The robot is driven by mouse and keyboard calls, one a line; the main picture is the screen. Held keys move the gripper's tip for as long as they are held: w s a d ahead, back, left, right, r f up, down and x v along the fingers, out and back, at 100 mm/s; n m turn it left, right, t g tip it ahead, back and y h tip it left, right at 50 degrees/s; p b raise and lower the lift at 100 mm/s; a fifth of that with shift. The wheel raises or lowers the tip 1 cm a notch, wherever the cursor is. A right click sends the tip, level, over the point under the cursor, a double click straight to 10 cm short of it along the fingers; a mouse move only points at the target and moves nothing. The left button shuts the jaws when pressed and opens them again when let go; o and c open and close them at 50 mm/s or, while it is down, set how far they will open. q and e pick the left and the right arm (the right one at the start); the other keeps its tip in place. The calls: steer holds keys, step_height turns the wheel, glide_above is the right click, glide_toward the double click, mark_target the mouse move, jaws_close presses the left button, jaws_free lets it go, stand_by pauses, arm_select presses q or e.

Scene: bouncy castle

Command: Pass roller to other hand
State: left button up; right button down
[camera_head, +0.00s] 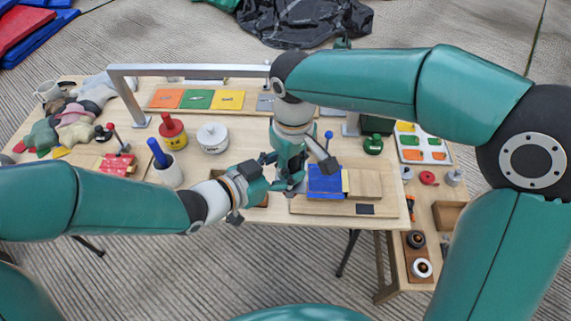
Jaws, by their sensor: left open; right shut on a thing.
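My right gripper (291,184) points down over the middle of the wooden table. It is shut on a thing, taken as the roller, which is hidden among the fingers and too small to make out. My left gripper (264,184) is open and comes in from the left, close beside the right gripper. The two overlap in this view, so I cannot tell whether the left fingers touch the held thing.
The table (228,220) holds a metal frame (190,70), a blue block (326,181) on a wooden board, a white cup with a blue handle (167,171), a red-topped yellow pot (173,133) and a white round container (212,138). A side shelf (448,188) stands right.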

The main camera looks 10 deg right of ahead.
arm_select(q)
steer(key=shift+w+d+f, duration=0.15)
steer(key=shift+d, duration=0.15)
steer(key=shift+c, duration=0.3)
